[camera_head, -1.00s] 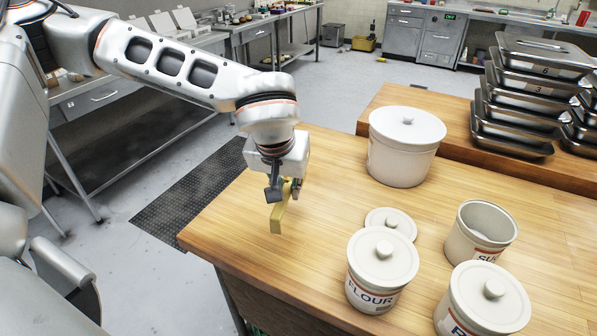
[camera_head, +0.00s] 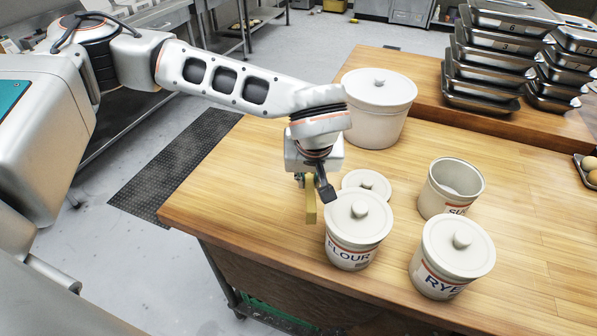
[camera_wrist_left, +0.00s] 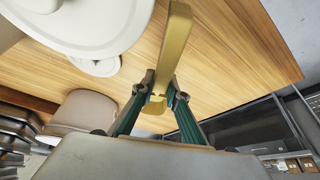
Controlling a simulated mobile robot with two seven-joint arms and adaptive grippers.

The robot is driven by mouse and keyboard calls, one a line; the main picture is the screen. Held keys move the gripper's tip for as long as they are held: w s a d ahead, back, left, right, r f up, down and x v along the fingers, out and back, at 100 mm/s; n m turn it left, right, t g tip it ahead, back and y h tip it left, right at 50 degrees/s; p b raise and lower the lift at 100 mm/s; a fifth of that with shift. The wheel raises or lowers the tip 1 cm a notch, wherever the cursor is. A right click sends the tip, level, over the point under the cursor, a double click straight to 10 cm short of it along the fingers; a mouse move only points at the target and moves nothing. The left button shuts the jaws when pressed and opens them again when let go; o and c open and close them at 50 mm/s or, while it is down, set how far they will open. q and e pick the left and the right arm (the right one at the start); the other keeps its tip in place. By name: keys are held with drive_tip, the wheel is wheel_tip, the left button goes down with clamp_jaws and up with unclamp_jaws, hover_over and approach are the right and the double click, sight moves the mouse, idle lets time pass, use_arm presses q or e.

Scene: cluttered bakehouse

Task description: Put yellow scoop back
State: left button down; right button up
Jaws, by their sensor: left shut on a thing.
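My left gripper (camera_head: 312,186) is shut on the yellow scoop (camera_head: 311,208) and holds it just left of the flour canister, in front of the large crock. In the left wrist view the scoop (camera_wrist_left: 173,45) runs up from between the fingertips (camera_wrist_left: 158,92). The open canister (camera_head: 436,204), its label starting "SU", stands upright on the wooden table (camera_head: 240,180); its inside is only partly visible. A loose white lid (camera_head: 367,182) lies to its left, behind the lidded flour canister (camera_head: 349,250). My right gripper is not in view.
A lidded rye canister (camera_head: 437,283) stands at the front right. A large lidded crock (camera_head: 375,125) stands behind my gripper. Stacked metal pans (camera_head: 490,60) stand at the back right, with eggs in a tray (camera_head: 583,177) at the right edge. The table's left part is clear.

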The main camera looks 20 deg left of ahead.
sight(311, 190)
use_arm(q)
drive_tip(key=shift+f+b, duration=1.8)
drive_tip(key=shift+f, duration=1.5)
drive_tip(key=shift+s+f+b, duration=0.1)
drive_tip(key=shift+f+b, duration=0.4)
drive_tip(key=shift+f, duration=0.35)
drive_tip(key=shift+f, duration=0.1)
drive_tip(key=c, duration=1.9)
unclamp_jaws()
drive_tip(key=shift+s+f, duration=0.15)
drive_tip(key=shift+f, duration=0.05)
drive_tip(key=shift+s+r, duration=0.15)
drive_tip(key=shift+r, duration=0.35)
drive_tip(key=v, duration=0.8)
drive_tip(key=shift+w+d, duration=0.1)
drive_tip(key=shift+w, duration=0.3)
